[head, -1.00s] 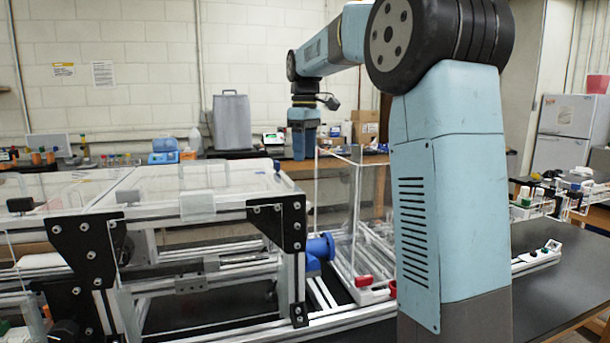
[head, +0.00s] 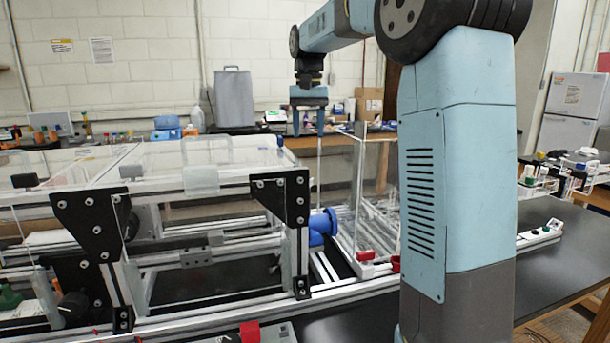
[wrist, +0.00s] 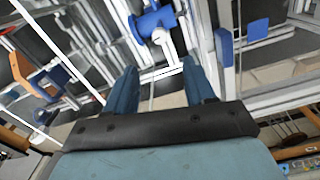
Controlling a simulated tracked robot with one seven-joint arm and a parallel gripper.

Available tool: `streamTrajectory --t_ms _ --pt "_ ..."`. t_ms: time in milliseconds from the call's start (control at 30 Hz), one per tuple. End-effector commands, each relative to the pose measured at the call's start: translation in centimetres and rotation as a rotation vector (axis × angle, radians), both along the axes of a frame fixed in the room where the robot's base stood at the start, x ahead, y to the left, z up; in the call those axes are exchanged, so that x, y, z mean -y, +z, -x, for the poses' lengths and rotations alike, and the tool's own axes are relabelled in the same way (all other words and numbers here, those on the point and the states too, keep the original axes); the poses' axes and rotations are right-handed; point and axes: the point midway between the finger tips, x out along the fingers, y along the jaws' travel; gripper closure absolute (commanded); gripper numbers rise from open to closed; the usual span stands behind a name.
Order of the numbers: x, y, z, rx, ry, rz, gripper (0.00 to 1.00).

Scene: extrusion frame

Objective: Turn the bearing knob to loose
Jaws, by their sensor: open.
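My gripper (head: 308,128) hangs from the arm behind the frame, fingers pointing down, and is open. In the wrist view its two blue fingers (wrist: 162,78) stand apart with nothing between them. A blue round fitting (head: 323,221) sits low at the frame's right end. A blue fitting with a white piece (wrist: 152,22) shows beyond the fingertips in the wrist view, apart from them. A dark round knob (head: 73,309) is at the lower left of the frame. No marking shows which part is the bearing knob or how it is set.
The metal extrusion frame (head: 295,240) with clear panels fills the left and middle. A clear-walled box (head: 372,190) stands right of the blue fitting. A red part (head: 250,332) shows at the bottom edge. The dark table (head: 545,255) is mostly bare at right.

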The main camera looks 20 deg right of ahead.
Motion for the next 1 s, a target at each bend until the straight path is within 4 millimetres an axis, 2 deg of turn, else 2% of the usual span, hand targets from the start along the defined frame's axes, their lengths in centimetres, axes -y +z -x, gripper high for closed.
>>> streamTrajectory --t_ms 600,800,1000 --pt "0.0 -10.3 0.1 -0.002 0.003 0.0 0.46" --pt "0.1 -12.2 0.0 -0.002 0.002 0.0 0.46" --pt "0.1 -12.8 0.0 -0.001 0.002 0.0 0.46"
